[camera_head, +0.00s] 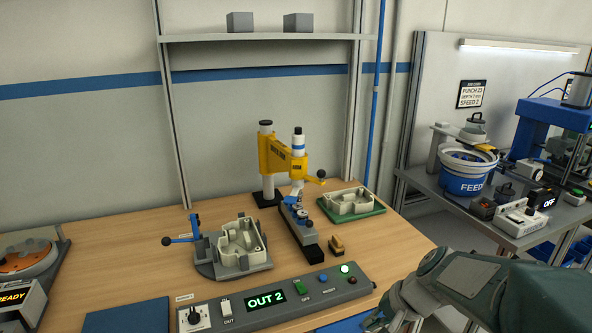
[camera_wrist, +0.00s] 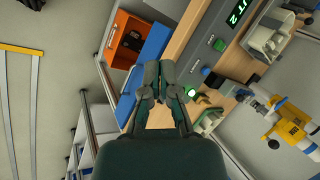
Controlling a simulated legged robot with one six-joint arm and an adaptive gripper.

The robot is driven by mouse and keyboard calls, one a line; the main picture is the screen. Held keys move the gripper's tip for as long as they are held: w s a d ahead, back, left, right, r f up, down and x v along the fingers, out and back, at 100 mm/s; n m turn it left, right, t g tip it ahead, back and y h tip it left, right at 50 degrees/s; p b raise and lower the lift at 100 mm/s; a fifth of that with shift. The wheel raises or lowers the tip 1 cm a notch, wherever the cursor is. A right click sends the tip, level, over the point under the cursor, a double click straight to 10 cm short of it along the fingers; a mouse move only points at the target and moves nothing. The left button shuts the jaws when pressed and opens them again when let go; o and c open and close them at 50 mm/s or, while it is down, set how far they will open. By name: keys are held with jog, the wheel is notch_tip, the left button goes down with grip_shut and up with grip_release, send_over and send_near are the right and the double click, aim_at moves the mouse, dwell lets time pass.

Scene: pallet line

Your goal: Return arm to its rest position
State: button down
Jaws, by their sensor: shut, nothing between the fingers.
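My arm reaches in from the lower right in the head view, in front of the bench's right end. In the wrist view my gripper (camera_wrist: 160,68) is shut, its two dark green fingers side by side with nothing between them. The wooden bench (camera_head: 405,238) lies beyond the fingers, and its edge also shows in the wrist view (camera_wrist: 178,43). The head view crops the front of the bench, and my arm hides part of the floor there.
A control box (camera_head: 310,298) reading "OUT 2" lies along the bench front. A grey fixture (camera_head: 205,262) holds a pale housing (camera_head: 241,246). A yellow press (camera_head: 275,160) stands behind. A side table (camera_head: 455,200) with a feeder bowl (camera_head: 468,180) stands right. An orange bin (camera_wrist: 121,30) shows in the wrist view.

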jog(key=s+r+n+t+h, duration=0.2)
jog(key=s+r+n+h, duration=0.3)
jog(key=s, duration=1)
jog(key=shift+d+r+n+t, duration=0.3)
jog(key=shift+r+n, duration=0.6)
jog(key=shift+r, duration=0.75)
